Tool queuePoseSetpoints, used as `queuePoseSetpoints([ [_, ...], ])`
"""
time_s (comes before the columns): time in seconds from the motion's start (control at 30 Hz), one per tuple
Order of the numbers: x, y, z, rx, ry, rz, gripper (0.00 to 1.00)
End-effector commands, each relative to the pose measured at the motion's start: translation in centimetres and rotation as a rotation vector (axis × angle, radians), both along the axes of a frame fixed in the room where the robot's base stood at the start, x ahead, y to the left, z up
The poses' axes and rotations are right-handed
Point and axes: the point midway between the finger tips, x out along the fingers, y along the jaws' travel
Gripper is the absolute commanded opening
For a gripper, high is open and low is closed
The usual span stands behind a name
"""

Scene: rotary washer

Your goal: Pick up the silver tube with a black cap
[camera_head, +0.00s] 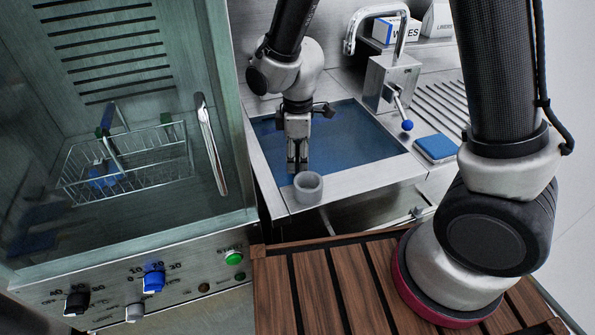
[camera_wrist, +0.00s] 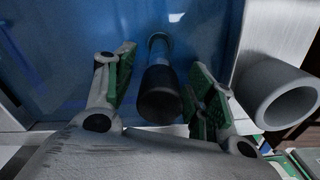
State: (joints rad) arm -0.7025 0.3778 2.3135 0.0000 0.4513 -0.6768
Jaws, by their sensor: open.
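The silver tube with a black cap (camera_wrist: 159,93) shows in the wrist view, its dark cap end facing the camera over the blue surface. My gripper (camera_wrist: 160,85) is open, with a green-padded finger on each side of the tube. A gap shows between the tube and the fingers. In the head view my gripper (camera_head: 298,165) points down at the front edge of the blue basin (camera_head: 345,140). The tube cannot be made out there.
A grey cup-like ring (camera_head: 308,188) stands on the sink rim close to my gripper; it also shows at right in the wrist view (camera_wrist: 278,92). The faucet (camera_head: 392,80) and a blue sponge (camera_head: 436,148) are to the right. The glass washer cabinet (camera_head: 110,130) is left.

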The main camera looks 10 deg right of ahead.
Motion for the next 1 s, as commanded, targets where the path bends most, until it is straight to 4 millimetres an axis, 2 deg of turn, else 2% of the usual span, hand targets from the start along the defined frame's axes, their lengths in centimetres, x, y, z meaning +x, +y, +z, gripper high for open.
queuePoseSetpoints([
  [0.1,0.0,0.0,-1.1,-0.001,0.001,0.0,0.55],
  [0.33,0.0,0.0,-1.3,0.001,-0.001,-0.001,0.55],
  [0.37,0.0,0.0,-1.2,0.001,-0.001,-0.001,0.51],
  [0.63,0.0,0.0,-1.2,0.001,-0.001,-0.001,0.02],
  [0.87,0.1,0.0,-1.2,0.001,-0.001,-0.001,0.02],
  [1.0,0.1,0.1,-0.1,0.004,-0.005,-0.001,0.02],
])
